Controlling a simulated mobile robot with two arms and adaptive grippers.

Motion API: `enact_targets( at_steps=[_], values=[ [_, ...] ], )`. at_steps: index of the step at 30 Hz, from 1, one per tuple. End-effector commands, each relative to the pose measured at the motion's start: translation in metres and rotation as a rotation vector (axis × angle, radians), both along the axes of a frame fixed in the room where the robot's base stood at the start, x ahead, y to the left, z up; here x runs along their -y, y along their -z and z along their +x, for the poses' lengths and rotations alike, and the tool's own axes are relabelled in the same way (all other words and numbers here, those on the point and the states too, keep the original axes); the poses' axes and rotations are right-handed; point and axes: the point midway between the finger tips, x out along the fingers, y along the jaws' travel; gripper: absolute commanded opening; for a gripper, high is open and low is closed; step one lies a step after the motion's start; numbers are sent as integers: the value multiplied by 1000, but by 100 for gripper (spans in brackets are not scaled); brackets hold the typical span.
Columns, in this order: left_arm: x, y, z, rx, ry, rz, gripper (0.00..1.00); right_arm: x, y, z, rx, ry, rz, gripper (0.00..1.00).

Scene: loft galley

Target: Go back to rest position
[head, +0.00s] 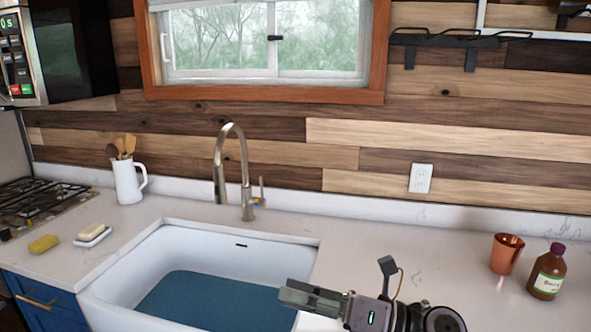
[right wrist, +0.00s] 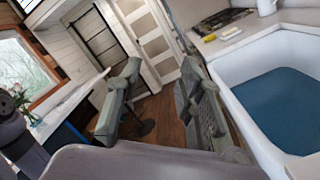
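My right gripper (head: 312,298) comes in at the bottom of the head view, in front of the sink's right rim. In the right wrist view its two fingers (right wrist: 160,85) stand wide apart with nothing between them, so it is open and empty. My left gripper does not show in either view.
The white sink (head: 210,245) has a blue bottom and a tall faucet (head: 245,170) behind it. A yellow sponge (head: 44,244), a soap dish (head: 92,237) and a utensil jug (head: 128,182) stand left. A copper cup (head: 505,255) and brown bottle (head: 547,272) stand right. The counter between is clear.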

Motion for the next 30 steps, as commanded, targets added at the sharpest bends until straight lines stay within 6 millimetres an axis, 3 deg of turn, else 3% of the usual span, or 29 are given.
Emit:
enact_targets(
  at_steps=[4, 8, 11, 16, 20, 24, 30],
  values=[
    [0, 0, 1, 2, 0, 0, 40, 23, -29, 14, -231, 178, 382, 34],
    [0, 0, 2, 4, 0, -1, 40, 66, -24, 34, -470, 362, 677, 34],
    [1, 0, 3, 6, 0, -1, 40, 105, 1, 44, -675, 521, 878, 34],
    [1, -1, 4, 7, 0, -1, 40, 167, 82, 36, -1051, 821, 1160, 34],
    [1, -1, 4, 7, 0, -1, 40, 198, 162, 0, -1359, 1076, 1314, 34],
    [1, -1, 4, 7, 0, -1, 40, 212, 235, -63, -1663, 1342, 1403, 34],
    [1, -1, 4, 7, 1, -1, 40, 211, 290, -147, -1966, 1623, 1418, 34]
  ],
)
